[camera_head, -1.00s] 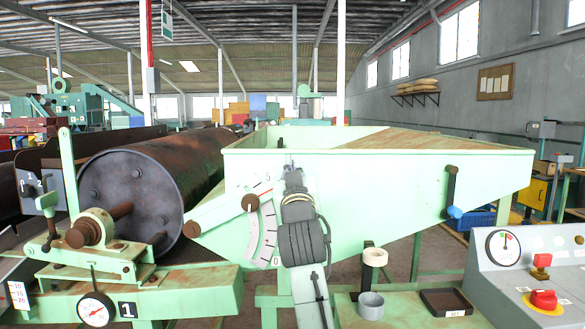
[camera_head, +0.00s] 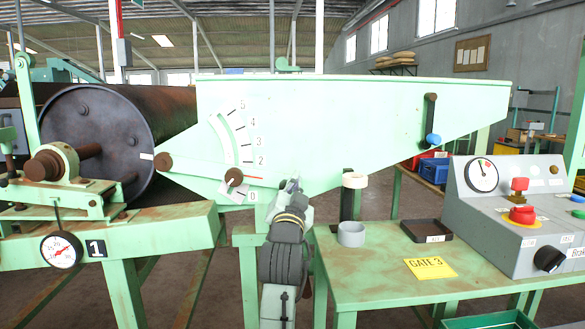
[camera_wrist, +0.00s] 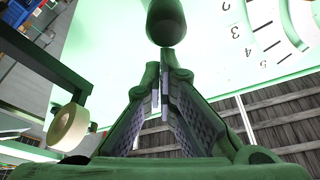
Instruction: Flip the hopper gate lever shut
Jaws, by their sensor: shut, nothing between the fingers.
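My gripper (camera_head: 291,184) is shut and empty, right of the knob in the head view. In the wrist view a dark rounded rod end (camera_wrist: 167,22), probably the knob, lies just beyond the fingertips (camera_wrist: 165,58). I cannot tell whether they touch.
A green bench (camera_head: 385,260) at right carries a grey cup (camera_head: 351,234), a dark tray (camera_head: 427,230), a yellow gate label (camera_head: 430,268) and a control box (camera_head: 515,205). A cream ring (camera_head: 355,180) on a dark post stands beside my gripper. A blue-ended handle (camera_head: 432,118) hangs on the hopper.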

